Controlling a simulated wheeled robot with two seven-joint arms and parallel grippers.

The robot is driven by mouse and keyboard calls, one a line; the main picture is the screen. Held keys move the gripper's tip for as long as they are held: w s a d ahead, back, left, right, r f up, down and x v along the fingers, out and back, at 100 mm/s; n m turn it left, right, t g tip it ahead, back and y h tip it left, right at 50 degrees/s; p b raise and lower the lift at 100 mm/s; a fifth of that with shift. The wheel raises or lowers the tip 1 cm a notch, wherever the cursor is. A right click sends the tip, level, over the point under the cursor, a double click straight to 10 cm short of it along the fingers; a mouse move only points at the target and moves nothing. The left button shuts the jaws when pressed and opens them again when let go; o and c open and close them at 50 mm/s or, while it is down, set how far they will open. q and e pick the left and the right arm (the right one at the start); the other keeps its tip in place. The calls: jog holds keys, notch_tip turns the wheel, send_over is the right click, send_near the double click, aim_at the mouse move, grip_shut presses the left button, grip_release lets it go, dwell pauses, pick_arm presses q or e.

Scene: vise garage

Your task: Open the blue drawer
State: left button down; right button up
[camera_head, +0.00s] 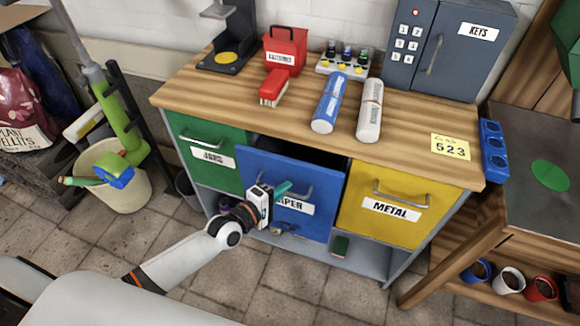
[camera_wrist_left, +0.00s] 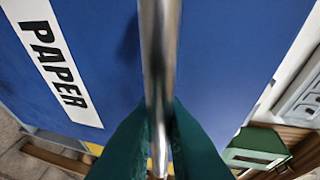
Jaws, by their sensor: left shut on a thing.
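The blue drawer (camera_head: 323,211), labelled PAPER, is the middle one of the workbench and stands partly pulled out, with a dark gap behind its top edge. Its metal handle (camera_head: 304,188) is on its front; it also shows large in the left wrist view (camera_wrist_left: 158,55). My left gripper (camera_head: 284,188) is at the left part of this handle. In the left wrist view its green fingers (camera_wrist_left: 159,145) are closed on either side of the bar. The drawer's label is partly hidden by the gripper. My right gripper is not in view.
A green drawer (camera_head: 206,154) and a yellow METAL drawer (camera_head: 398,207) flank the blue one, both shut. A bucket (camera_head: 113,187) stands left; tiled floor is clear in front.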

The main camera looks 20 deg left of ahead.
pick_arm(q)
jog(key=s+p, duration=0.3)
jog(key=s, duration=1.4)
jog(key=shift+s+a+p, duration=0.2)
jog(key=shift+a+p, duration=0.1)
jog(key=shift+a, duration=0.05)
jog(key=c, duration=1.5)
grip_release()
jog(key=shift+b+v, duration=0.7)
jog(key=shift+v, duration=5.3)
